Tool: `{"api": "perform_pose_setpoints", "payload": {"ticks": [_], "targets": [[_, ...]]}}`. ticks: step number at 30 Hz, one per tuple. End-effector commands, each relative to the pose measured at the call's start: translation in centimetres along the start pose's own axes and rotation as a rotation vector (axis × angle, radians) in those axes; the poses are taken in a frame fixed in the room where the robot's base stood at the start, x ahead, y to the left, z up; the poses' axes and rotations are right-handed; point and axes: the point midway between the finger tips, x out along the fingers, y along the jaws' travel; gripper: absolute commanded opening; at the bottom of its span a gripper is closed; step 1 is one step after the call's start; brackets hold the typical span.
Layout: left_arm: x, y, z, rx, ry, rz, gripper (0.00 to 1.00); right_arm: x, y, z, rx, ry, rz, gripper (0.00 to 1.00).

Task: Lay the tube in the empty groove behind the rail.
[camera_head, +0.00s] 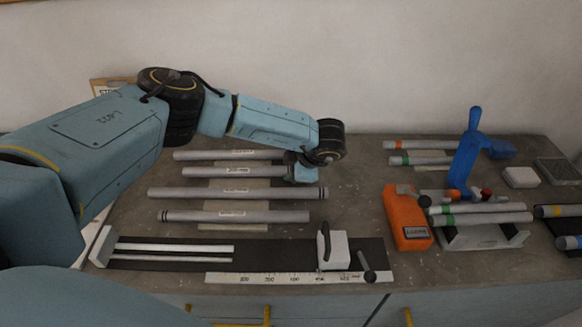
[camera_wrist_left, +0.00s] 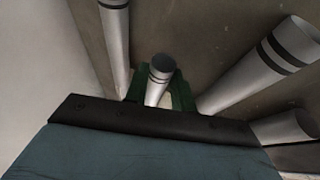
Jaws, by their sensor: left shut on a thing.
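My left gripper (camera_head: 302,172) is shut on the right end of a grey tube (camera_head: 225,172), the second from the back in a row on the table. In the left wrist view the green fingers (camera_wrist_left: 158,92) stand either side of this tube (camera_wrist_left: 159,72), whose open end has a dark band. I cannot tell whether it is lifted. In front, a dark board (camera_head: 280,250) carries two parallel pale strips (camera_head: 175,248), with a dark gap between them. I cannot tell which is the rail or groove. My right gripper is not in view.
Other grey tubes lie behind (camera_head: 215,155) and in front (camera_head: 225,193) of the held one. A white block with a dark handle (camera_head: 334,250) stands on the board's right. An orange box (camera_head: 407,218), a blue upright (camera_head: 467,155) and banded tubes (camera_head: 480,218) occupy the right side.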

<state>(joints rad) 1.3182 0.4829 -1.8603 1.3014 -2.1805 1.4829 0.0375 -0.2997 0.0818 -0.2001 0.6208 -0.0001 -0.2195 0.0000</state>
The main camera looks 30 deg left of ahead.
Motion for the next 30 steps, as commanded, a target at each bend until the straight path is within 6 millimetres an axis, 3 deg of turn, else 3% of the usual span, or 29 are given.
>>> {"api": "perform_pose_setpoints", "payload": {"ticks": [19,20,21,25,30], "targets": [[0.24,-0.1,0.12,0.0,0.0,0.001,0.0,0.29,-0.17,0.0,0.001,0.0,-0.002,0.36],[0.2,-0.08,0.1,0.0,0.0,0.001,0.29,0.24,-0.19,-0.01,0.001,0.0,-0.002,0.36],[0.19,-0.07,0.1,0.0,0.0,0.001,0.34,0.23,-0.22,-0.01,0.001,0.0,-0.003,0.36],[0.21,-0.17,0.11,0.002,0.0,-0.001,0.51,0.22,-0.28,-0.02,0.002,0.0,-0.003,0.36],[0.3,-0.46,0.15,0.005,0.0,-0.006,0.51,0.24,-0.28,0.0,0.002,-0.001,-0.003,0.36]]}}
